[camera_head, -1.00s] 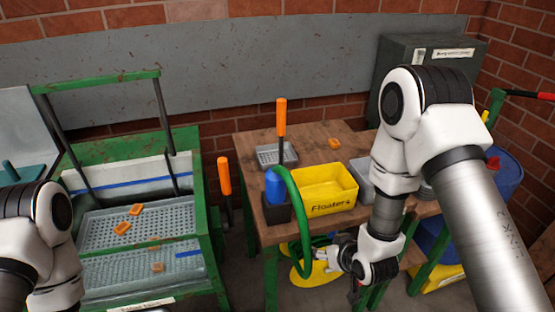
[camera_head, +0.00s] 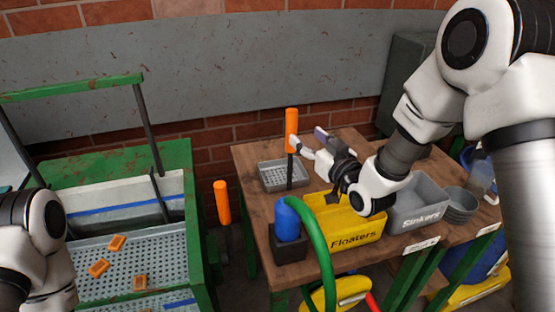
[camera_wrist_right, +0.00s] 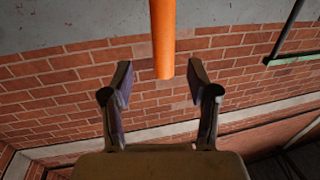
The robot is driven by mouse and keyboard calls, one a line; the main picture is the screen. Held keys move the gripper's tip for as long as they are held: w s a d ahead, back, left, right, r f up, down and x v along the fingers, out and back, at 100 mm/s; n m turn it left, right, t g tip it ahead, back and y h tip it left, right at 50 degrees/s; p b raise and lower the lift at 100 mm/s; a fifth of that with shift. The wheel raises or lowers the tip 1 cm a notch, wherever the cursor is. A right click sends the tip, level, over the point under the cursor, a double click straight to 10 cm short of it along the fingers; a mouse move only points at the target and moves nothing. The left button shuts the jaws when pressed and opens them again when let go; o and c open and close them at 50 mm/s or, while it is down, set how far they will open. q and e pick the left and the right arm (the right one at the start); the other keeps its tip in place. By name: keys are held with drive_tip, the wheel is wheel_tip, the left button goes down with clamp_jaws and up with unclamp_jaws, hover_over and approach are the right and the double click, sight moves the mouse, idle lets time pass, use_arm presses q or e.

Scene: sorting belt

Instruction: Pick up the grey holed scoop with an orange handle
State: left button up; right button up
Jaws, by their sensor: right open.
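The grey holed scoop (camera_head: 270,177) rests on the wooden table, its dark stem and orange handle (camera_head: 291,122) standing upright. My right gripper (camera_head: 306,140) is open beside the handle's lower part, coming from the right. One finger overlaps the handle in the head view.
A yellow Floaters bin (camera_head: 350,233), a grey Sinkers bin (camera_head: 420,205) and bowls (camera_head: 459,205) stand right of the scoop. A blue-topped holder (camera_head: 288,222) with a green hose is in front. Another orange handle (camera_head: 222,202) stands by the green tank (camera_head: 205,262).

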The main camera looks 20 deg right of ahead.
sight(295, 125)
drive_tip(key=shift+w+r, duration=0.1)
drive_tip(key=shift+w, duration=0.35)
drive_tip(key=shift+w+a+r, duration=0.15)
drive_tip(key=shift+w+a, duration=0.05)
drive_tip(key=shift+w, duration=0.15)
drive_tip(key=w+p, duration=0.1)
drive_tip(key=w+a+r+p, duration=0.1)
drive_tip(key=shift+w+a, duration=0.1)
drive_tip(key=shift+w, duration=0.3)
drive_tip(key=x, duration=0.3)
drive_tip(key=shift+w+f, duration=0.1)
drive_tip(key=shift+f, duration=0.25)
drive_tip(key=shift+s+r, duration=0.1)
drive_tip(key=shift+s, duration=0.1)
drive_tip(key=shift+c, duration=1.1)
clamp_jaws()
